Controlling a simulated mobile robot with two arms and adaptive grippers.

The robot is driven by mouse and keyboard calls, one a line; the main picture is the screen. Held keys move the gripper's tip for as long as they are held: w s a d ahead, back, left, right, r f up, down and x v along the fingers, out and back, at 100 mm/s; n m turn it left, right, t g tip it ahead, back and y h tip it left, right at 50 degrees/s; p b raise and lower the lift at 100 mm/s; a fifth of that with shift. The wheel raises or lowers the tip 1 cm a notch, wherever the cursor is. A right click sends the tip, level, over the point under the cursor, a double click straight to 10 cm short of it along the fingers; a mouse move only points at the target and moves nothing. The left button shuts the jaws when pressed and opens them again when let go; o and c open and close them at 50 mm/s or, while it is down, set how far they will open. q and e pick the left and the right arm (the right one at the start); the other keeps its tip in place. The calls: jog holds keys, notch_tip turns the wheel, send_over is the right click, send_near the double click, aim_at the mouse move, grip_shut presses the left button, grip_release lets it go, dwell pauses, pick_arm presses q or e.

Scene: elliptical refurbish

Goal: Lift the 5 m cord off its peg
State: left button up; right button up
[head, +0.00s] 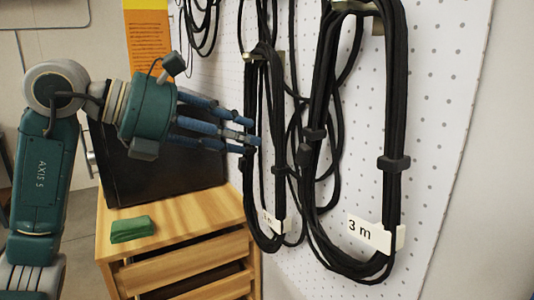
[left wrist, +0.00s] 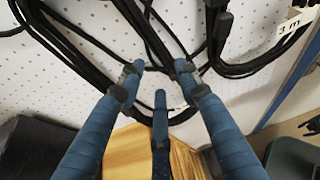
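A black coiled cord (head: 251,90) hangs from a peg (head: 262,57) on the white pegboard. Its small white tag (head: 267,222) is partly hidden, and I cannot read its number, so I cannot tell for sure that it is the 5 m cord. My left gripper (head: 248,137) points right in the head view, with its blue fingertips at this coil's left side. In the left wrist view the fingers of the left gripper (left wrist: 160,82) are spread apart, with black strands (left wrist: 158,45) beyond the tips. Whether they touch is unclear.
A thicker coil tagged 3 m (head: 369,233) hangs close by on the right. Another cord (head: 203,30) hangs farther back at the left. Below stands a wooden drawer unit (head: 185,218) with a green cloth-like item (head: 132,229) and a dark case (head: 165,180).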

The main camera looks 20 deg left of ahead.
aim_at(271, 143)
pick_arm(q)
jog(key=x, duration=0.2)
jog(key=shift+w+d+p, duration=0.2)
jog(key=shift+d+p, duration=0.05)
jog(key=shift+p, duration=0.1)
jog(key=shift+w+d+f, duration=0.2)
jog(key=shift+w+d, duration=0.05)
jog(key=p+x, duration=0.2)
jog(key=x, duration=0.3)
jog(key=shift+d, duration=0.1)
jog(key=shift+w+d+f, duration=0.15)
grip_shut()
pick_arm(e)
notch_tip(271, 143, up, 3)
jog(key=shift+s+r, duration=0.1)
jog(key=shift+s, duration=0.05)
